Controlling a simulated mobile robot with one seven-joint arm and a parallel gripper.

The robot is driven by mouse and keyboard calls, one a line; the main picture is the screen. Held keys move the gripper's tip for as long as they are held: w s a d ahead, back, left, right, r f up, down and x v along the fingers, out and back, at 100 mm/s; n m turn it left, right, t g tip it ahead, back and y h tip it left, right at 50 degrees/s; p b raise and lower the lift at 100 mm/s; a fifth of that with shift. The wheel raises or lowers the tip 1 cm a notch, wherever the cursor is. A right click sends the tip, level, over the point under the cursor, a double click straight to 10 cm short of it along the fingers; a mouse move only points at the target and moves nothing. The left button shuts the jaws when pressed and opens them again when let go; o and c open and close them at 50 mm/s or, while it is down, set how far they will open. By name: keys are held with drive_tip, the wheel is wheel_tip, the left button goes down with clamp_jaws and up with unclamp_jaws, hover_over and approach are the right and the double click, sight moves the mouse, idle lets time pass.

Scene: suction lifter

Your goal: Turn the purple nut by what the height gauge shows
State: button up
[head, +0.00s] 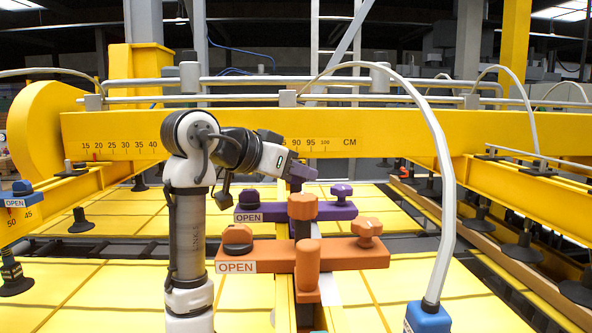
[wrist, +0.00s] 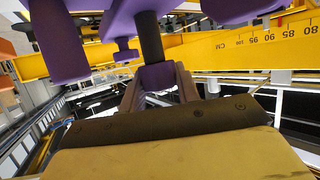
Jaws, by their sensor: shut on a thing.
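A purple bar (head: 295,214) with an OPEN label stands behind the orange bar, with a dark knob (head: 249,198) at its left and a purple knob (head: 341,191) at its right. My gripper (head: 297,177) reaches in from the left above this bar, at a purple piece (head: 304,170) that looks like the purple nut. In the wrist view my gripper (wrist: 159,85) is shut on the purple nut (wrist: 158,75), which sits against a black shaft (wrist: 149,38). My fingers hide part of the nut. I cannot make out a height gauge reading; a centimetre scale (head: 325,142) runs along the yellow beam.
A similar orange bar (head: 335,257) with its own OPEN label, an orange nut-like head (head: 302,206) and an orange knob (head: 367,230) stands in front. A grey hose (head: 444,180) arcs down at the right to a blue fitting (head: 428,317). Yellow panels lie below.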

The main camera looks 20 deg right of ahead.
drive_tip(key=shift+m+g, duration=0.3)
drive_tip(key=shift+g, duration=0.2)
drive_tip(key=m+g+h, duration=0.1)
drive_tip(key=m+g, duration=0.2)
drive_tip(key=shift+m+g, duration=1.9)
drive_tip(key=shift+g, duration=0.5)
drive_tip(key=o, duration=1)
